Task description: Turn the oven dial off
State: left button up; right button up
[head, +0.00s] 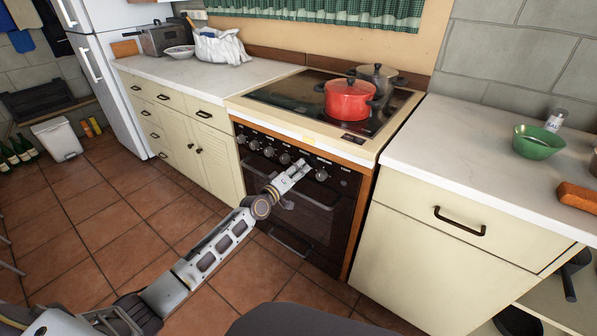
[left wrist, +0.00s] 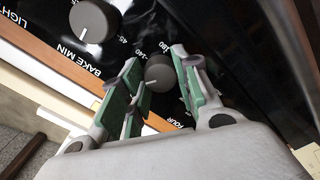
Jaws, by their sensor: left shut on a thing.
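The oven (head: 300,205) stands in the counter row with a dark glass front and a black strip of grey dials. My left gripper (head: 302,168) reaches that strip from the front left. In the left wrist view, its green-padded fingers (left wrist: 160,85) are closed around a round grey dial (left wrist: 158,72) with numbers printed around it. The word "FOUR" is printed below this dial. In the head view the gripper hides it. I cannot read its setting surely. My right gripper is not in view.
A grey "BAKE MIN" dial (left wrist: 95,20) sits beside the held one. Another dial (head: 322,174) is just right of the gripper. A red pot (head: 349,100) and a steel pot (head: 377,75) stand on the cooktop (head: 290,92). The tiled floor (head: 125,225) in front is clear.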

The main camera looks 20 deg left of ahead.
pick_arm(q)
jog(key=n, duration=0.6)
jog(key=shift+n, duration=0.3)
dwell(0.4)
jog(key=o, duration=1)
jog(key=shift+s, duration=0.1)
jog(key=shift+v, duration=5.85)
jog(key=shift+r, duration=0.1)
